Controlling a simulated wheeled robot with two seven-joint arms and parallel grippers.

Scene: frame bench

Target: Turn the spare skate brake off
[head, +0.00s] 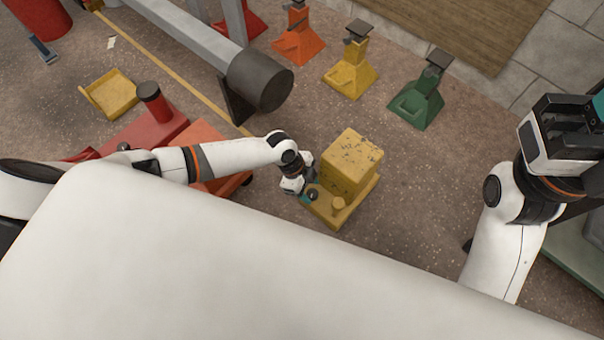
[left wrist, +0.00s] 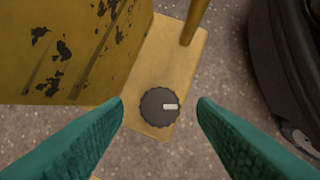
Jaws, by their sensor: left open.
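A yellow skate (head: 352,208) stands on the floor in the middle of the head view, with a worn yellow block (head: 352,160) on it and a short post (head: 338,205) at its near end. In the left wrist view a dark ribbed knob (left wrist: 152,112) sits on the yellow deck (left wrist: 180,65), its pale mark pointing right. My left gripper (head: 308,194) is at the skate's near-left end. Its teal fingers are open, one on each side of the knob in the wrist view, and apart from it. My right gripper is high at the right edge, its fingers not clearly visible.
A red skate (head: 125,132) and an orange one (head: 208,137) lie left, partly under my left arm. A grey beam with a dark round end (head: 262,80) lies behind. Orange (head: 298,45), yellow (head: 350,75) and green (head: 415,105) stands line the back. Floor right of the skate is clear.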

